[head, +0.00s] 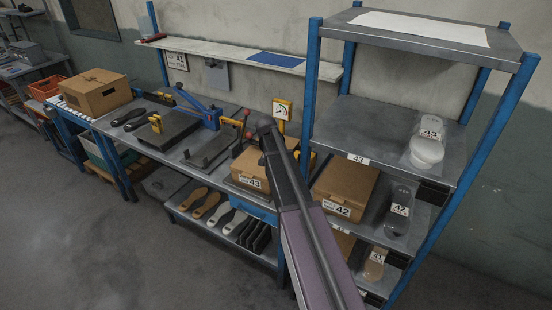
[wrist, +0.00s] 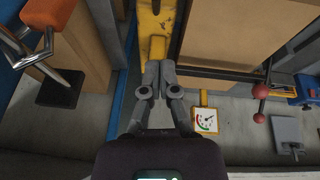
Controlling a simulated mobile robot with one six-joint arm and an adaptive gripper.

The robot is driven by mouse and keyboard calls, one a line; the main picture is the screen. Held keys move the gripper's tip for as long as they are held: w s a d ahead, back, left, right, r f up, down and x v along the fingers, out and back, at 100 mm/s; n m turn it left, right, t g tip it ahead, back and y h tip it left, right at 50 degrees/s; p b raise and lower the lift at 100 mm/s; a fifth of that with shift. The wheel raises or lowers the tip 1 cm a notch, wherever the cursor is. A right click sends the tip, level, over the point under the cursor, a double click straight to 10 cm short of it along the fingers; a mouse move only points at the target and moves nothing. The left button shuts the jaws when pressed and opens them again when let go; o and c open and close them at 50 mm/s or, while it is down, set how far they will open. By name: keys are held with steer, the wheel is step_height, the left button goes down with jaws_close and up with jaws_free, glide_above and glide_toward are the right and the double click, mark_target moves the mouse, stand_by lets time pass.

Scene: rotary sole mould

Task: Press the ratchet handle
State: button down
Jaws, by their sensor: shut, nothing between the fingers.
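My gripper (wrist: 159,70) is shut and empty, its two grey fingers together in the middle of the wrist view. A yellow metal part (wrist: 155,20) lies just beyond the fingertips; I cannot tell whether they touch it. No part is marked as the ratchet handle. Lever parts in view are a lever with red ball knobs (wrist: 262,92) to the right of the fingers and an orange grip on chrome bars (wrist: 48,14) at upper left. In the head view my dark arm reaches up to the bench and hides the fingertips and part of what lies behind them.
A gauge (head: 282,108) stands behind the bench. A 43 box (head: 252,168) sits left of my arm, a 42 box (head: 345,188) on the rack to its right. A blue-armed press (head: 211,117) stands farther left. The floor in front (head: 110,250) is clear.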

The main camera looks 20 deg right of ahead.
steer(key=shift+s+a+f+b, duration=0.2)
steer(key=shift+s+f+b, duration=0.1)
steer(key=shift+f+b, duration=0.55)
steer(key=shift+s+a+f+b, duration=0.2)
steer(key=shift+s+f+b, duration=0.15)
steer(key=shift+f+b, duration=0.55)
steer(key=shift+s+a+f+b, duration=0.25)
steer(key=shift+f+b, duration=0.4)
steer(key=shift+f, duration=0.35)
steer(key=shift+s, duration=0.1)
steer(key=shift+d, duration=0.1)
